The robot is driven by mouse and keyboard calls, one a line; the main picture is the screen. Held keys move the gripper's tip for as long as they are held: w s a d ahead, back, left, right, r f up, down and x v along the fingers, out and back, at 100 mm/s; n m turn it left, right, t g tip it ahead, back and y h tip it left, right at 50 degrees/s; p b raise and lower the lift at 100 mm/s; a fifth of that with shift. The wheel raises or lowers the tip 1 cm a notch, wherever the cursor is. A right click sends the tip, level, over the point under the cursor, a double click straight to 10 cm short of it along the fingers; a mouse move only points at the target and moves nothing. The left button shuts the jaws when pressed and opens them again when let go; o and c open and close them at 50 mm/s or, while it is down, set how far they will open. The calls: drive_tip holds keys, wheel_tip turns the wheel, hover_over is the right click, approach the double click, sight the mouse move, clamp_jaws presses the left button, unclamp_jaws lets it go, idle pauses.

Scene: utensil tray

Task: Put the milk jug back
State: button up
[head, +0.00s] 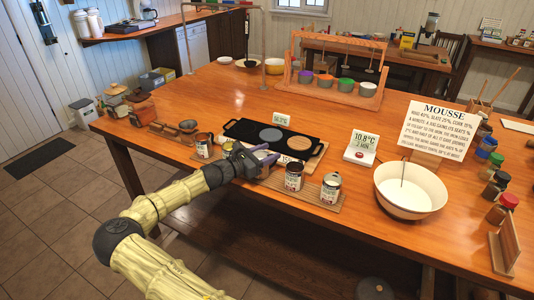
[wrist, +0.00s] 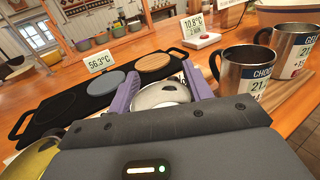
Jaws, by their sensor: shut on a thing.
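My gripper (wrist: 165,90) has its purple fingers closed on either side of a shiny metal jug (wrist: 163,95), at the front of the black warming plate. Only the jug's rim and pale inside show in the wrist view; its label is hidden, so I cannot read that it is the milk jug. In the head view my gripper (head: 256,160) hides most of it. A jug marked "CHOC" (wrist: 246,78) and a jug marked "GEL" (wrist: 291,52) stand to the right, also in the head view (head: 294,178) (head: 330,188), on a wooden board (head: 310,198).
The black plate (head: 240,128) bears a grey disc (wrist: 107,83) and a wooden disc (wrist: 154,62). Another jug (head: 204,146) stands left of my gripper. A temperature display (head: 361,149), a white bowl (head: 410,190) and spice jars (head: 492,167) are to the right.

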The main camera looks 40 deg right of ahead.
drive_tip(key=o, duration=1.2)
drive_tip(key=shift+f, duration=0.1)
drive_tip(key=a, duration=0.4)
drive_tip(key=a+b, duration=0.1)
drive_tip(key=a, duration=0.7)
drive_tip(key=shift+w, duration=0.35)
drive_tip(key=shift+d, duration=0.1)
